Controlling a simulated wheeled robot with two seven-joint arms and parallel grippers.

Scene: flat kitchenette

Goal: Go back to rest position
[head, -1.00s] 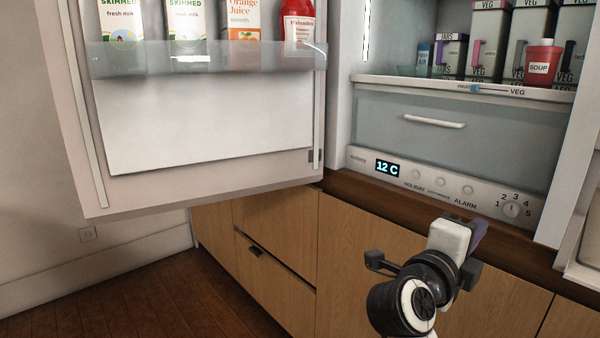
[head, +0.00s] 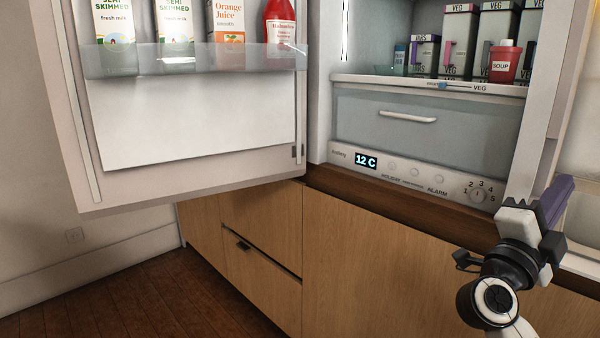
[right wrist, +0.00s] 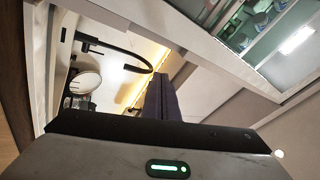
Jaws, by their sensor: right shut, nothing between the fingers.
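My right gripper (head: 555,200) is at the lower right of the head view, in front of the wooden cabinet fronts and to the right of the fridge's control panel. Its purple-grey fingers are together and hold nothing. In the right wrist view the shut fingers (right wrist: 162,98) point up towards a sink area. My left gripper does not show in either view.
The fridge door (head: 190,190) stands open on the left, with cartons and a red bottle on its shelf. The fridge interior has a closed drawer (head: 420,135) and several veg boxes above. A black tap (right wrist: 125,55) shows in the wrist view. Open floor (head: 150,295) lies lower left.

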